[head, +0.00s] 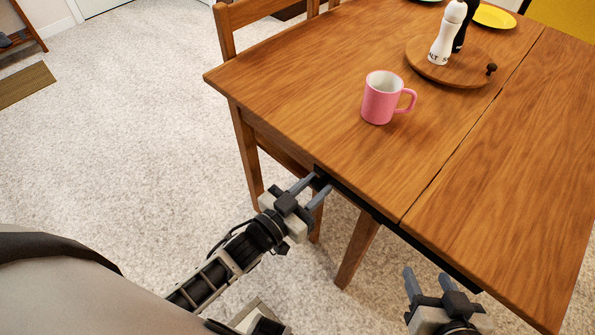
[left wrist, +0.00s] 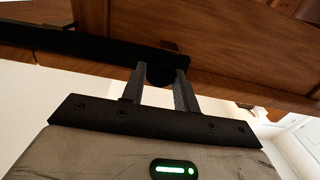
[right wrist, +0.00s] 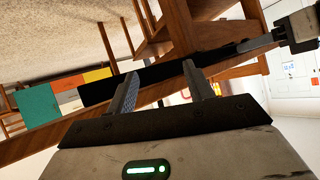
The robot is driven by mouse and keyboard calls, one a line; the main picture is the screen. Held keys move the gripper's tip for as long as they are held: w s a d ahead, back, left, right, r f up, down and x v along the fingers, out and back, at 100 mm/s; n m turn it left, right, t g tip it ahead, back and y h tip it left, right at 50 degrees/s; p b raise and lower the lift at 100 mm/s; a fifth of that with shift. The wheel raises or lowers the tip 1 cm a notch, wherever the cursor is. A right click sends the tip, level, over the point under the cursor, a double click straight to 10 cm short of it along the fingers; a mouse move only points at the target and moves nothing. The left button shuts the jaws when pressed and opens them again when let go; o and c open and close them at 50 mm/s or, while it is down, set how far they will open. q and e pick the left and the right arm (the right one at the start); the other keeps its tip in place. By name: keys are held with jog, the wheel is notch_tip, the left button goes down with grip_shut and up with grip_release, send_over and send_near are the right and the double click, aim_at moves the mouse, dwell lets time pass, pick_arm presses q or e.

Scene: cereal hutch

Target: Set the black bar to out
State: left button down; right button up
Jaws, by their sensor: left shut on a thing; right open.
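The black bar (head: 400,232) runs along the near edge of the wooden table (head: 300,100), just under its top. In the left wrist view the bar (left wrist: 90,47) crosses to a rounded end between my fingers. My left gripper (head: 319,182) is at the bar's left end, shut on it; it also shows in the left wrist view (left wrist: 161,75). My right gripper (head: 428,277) is open and empty, below and just in front of the bar's right part. In the right wrist view the bar (right wrist: 150,75) passes beyond the open fingers (right wrist: 160,75).
A pink mug (head: 381,98) stands on the table near its left part. A round wooden board (head: 450,68) holds a white shaker (head: 446,38) and a dark one. A wooden chair (head: 228,35) stands at the far left side. Carpet (head: 120,140) left of the table is clear.

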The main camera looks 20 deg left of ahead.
pick_arm(q)
jog(key=shift+s+d+f, duration=0.1)
jog(key=shift+s+d, duration=0.1)
jog(key=shift+d, duration=0.15)
jog(key=c, duration=1.1)
grip_release()
